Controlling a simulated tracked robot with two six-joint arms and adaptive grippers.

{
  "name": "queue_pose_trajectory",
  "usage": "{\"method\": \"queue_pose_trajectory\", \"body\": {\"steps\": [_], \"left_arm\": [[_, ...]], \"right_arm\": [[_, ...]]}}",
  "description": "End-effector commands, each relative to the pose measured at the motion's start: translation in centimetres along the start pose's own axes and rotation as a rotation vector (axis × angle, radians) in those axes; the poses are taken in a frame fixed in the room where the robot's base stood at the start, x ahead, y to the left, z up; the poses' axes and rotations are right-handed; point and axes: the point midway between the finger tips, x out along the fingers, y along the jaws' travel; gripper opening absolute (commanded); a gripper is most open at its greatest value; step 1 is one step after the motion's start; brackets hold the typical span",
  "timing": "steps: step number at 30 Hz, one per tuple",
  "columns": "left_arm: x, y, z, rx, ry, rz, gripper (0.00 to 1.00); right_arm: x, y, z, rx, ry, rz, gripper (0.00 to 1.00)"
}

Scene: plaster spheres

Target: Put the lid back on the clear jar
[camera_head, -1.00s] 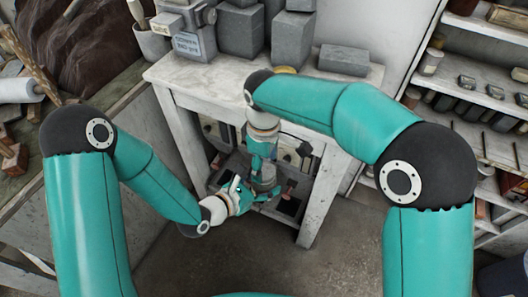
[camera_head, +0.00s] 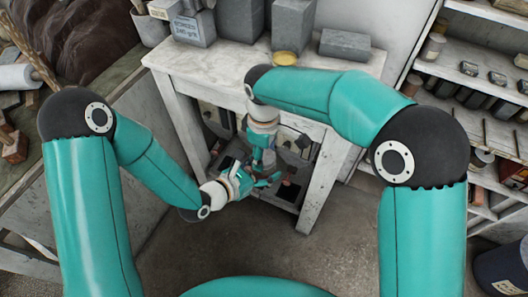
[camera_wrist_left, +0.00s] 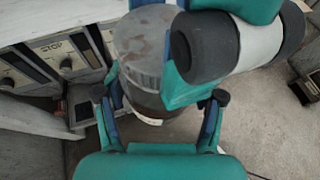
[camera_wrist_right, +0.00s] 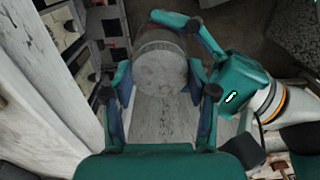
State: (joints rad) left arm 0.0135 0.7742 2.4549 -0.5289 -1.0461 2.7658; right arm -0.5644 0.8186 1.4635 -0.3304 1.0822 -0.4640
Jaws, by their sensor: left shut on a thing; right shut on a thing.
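The round grey lid (camera_wrist_left: 142,58) sits directly above the clear jar (camera_wrist_left: 150,103) in the left wrist view; whether it is fully seated I cannot tell. My left gripper (camera_wrist_left: 163,98) is shut on the jar, one finger on each side. My right gripper (camera_wrist_right: 158,93) is shut on the lid (camera_wrist_right: 160,70), whose worn face fills the space between its fingers. In the head view, my right gripper (camera_head: 264,168) and left gripper (camera_head: 247,182) meet in front of the table's lower shelf. They mostly hide the jar and lid there.
The white worktable (camera_head: 205,75) stands just behind the grippers, its right leg (camera_head: 319,190) close by. Grey blocks (camera_head: 345,44) and a yellow tin (camera_head: 285,58) are on top. Shelves (camera_head: 480,85) stand at right. The floor (camera_head: 330,250) in front is clear.

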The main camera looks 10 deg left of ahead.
Motion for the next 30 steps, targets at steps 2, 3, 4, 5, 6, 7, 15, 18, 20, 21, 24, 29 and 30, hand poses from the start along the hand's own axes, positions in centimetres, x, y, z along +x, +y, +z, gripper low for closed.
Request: {"method": "queue_pose_trajectory", "body": {"steps": [2,3,4,5,6,7,15,18,20,21,24,29,30], "left_arm": [[0.0,0.0,0.0,0.001,-0.001,0.000,0.00],[0.0,0.0,0.0,0.001,-0.001,0.000,0.00],[0.0,0.0,0.0,0.001,-0.001,0.000,0.00],[0.0,0.0,0.0,0.001,-0.001,0.000,0.00],[0.0,0.0,0.0,0.001,-0.001,0.000,0.00],[0.0,0.0,0.0,0.001,-0.001,0.000,0.00],[0.0,0.0,0.0,0.001,-0.001,0.000,0.00],[0.0,0.0,0.1,0.001,-0.001,0.000,0.00],[0.0,0.0,0.1,0.001,-0.001,0.000,0.00],[0.0,0.0,0.1,0.001,-0.001,0.000,0.00],[0.0,0.0,0.1,0.001,-0.001,0.000,0.00],[0.0,0.0,-0.1,-0.001,0.002,-0.001,0.00],[0.0,-0.1,-0.1,-0.001,0.004,-0.001,0.00]], "right_arm": [[0.0,0.1,0.0,0.000,0.001,0.001,0.16],[0.0,0.1,0.0,0.000,0.001,0.001,0.64],[0.0,0.1,0.0,0.000,0.001,0.001,0.69],[0.0,0.1,0.0,0.000,0.001,0.001,0.74],[0.0,0.1,0.0,0.000,0.001,0.001,0.81],[0.0,0.1,0.0,0.000,0.001,0.001,0.86],[0.0,0.0,0.0,0.000,0.001,0.001,0.87],[-0.2,0.0,0.0,0.000,0.001,0.001,0.87],[-0.4,0.1,-0.1,0.000,0.002,0.002,0.87],[-0.7,0.1,-0.1,0.000,0.003,0.003,0.87],[-1.8,0.1,-0.1,-0.001,0.004,0.004,0.87],[-4.2,0.1,-0.1,-0.001,0.005,0.004,0.87],[-4.8,0.2,-0.1,0.000,0.006,0.005,0.87]]}}
